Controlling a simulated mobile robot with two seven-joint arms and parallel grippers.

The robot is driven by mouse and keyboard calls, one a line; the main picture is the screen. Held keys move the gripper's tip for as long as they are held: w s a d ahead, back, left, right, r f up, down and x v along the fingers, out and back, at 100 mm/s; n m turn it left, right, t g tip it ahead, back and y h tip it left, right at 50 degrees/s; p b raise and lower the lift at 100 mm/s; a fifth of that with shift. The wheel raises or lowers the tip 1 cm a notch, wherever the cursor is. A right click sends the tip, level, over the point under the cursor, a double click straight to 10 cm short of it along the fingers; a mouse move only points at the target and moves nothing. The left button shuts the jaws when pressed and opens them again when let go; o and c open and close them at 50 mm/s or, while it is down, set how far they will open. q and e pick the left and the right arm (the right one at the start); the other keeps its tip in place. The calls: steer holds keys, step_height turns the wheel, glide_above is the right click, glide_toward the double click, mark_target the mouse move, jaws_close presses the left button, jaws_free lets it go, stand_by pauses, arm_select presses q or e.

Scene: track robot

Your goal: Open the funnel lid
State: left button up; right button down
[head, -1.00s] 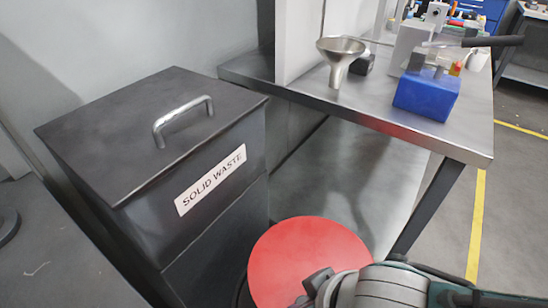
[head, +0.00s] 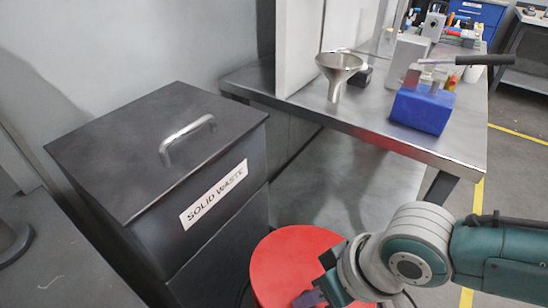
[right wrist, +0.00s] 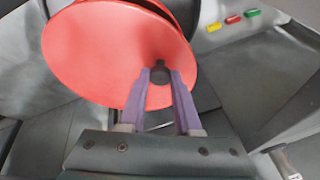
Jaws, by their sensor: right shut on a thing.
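The red round funnel lid (head: 285,262) is at the bottom middle of the head view, in front of the steel table. It fills the upper part of the right wrist view (right wrist: 100,55). My right gripper (head: 312,298) is at the lid's lower right edge in the head view. Its purple fingers (right wrist: 160,82) are shut on the dark knob (right wrist: 160,74) at the lid. Most of what lies under the lid is hidden. My left gripper is not in view.
A black solid-waste bin (head: 150,140) with a metal handle stands close left of the lid. The steel table (head: 375,130) behind carries a small metal funnel (head: 338,68) and a blue block (head: 422,108). Open floor lies to the right.

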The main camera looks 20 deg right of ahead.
arm_select(q)
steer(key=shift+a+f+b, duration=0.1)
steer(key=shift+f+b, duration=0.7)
steer(key=shift+b, duration=0.15)
arm_select(e)
steer(key=r, duration=0.1)
steer(key=w+d+r+g+y, duration=0.1)
steer(key=d+r+y, duration=0.1)
steer(key=shift+w+d+r+m+g, duration=0.15)
steer(key=shift+w+r+m+g, duration=0.15)
steer(key=shift+w, duration=0.1)
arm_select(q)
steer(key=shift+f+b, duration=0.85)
arm_select(e)
steer(key=shift+w+d+r+g+y, duration=0.25)
steer(key=shift+d+r+y, duration=0.1)
steer(key=shift+r, duration=0.25)
steer(key=shift+w+d+r+g+y, duration=0.25)
steer(key=shift+d+r+y, duration=0.1)
steer(key=shift+r, duration=0.2)
steer(key=c, duration=0.6)
jaws_free()
steer(key=shift+c, duration=0.2)
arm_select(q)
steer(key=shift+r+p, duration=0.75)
arm_select(e)
steer(key=v, duration=1)
